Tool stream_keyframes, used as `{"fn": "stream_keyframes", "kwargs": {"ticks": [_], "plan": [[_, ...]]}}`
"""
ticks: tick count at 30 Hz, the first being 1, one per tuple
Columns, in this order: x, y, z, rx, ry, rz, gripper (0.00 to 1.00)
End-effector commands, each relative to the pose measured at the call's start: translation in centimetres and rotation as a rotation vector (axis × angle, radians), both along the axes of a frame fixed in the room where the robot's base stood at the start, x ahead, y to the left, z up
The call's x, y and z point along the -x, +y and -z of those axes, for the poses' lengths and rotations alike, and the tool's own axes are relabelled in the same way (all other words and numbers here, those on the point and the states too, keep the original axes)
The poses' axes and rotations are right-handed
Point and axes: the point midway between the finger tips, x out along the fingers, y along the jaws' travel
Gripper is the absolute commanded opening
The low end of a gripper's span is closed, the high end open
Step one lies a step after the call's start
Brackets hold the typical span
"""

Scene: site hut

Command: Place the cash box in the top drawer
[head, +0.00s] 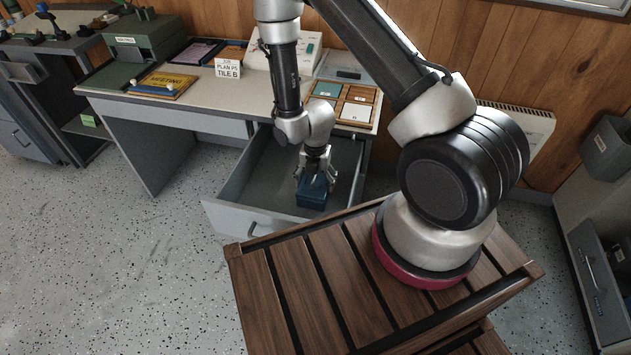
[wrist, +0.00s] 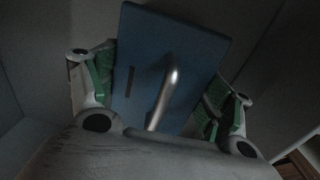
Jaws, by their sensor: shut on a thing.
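The cash box (head: 312,193) is small and blue. In the wrist view the cash box (wrist: 190,50) shows its lid with a curved metal handle and a dark slot. My gripper (head: 315,177) is shut on the cash box, with a green-padded finger on each side in the wrist view (wrist: 160,95). The top drawer (head: 262,222) of the desk is pulled open, and the box is within its outline, inside or just above it. I cannot tell whether the box touches the drawer floor. The rest of the drawer looks empty.
A slatted wooden surface (head: 290,290) lies in front of the drawer. Speckled floor is clear at left.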

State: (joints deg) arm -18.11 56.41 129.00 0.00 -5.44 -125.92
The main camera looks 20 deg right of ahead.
Motion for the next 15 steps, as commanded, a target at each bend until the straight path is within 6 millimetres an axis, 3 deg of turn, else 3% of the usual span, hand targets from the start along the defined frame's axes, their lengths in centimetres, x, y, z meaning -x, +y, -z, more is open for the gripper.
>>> {"fn": "stream_keyframes", "kwargs": {"ticks": [4, 5, 7, 15], "plan": [[0.00, 0.00, 0.29, 0.000, 0.000, 0.000, 0.37], [0.00, 0.00, 0.26, 0.000, 0.000, 0.000, 0.85], [0.00, 0.00, 0.24, 0.000, 0.000, 0.000, 0.98], [0.00, 0.00, 0.23, 0.000, 0.000, 0.000, 1.00]]}}
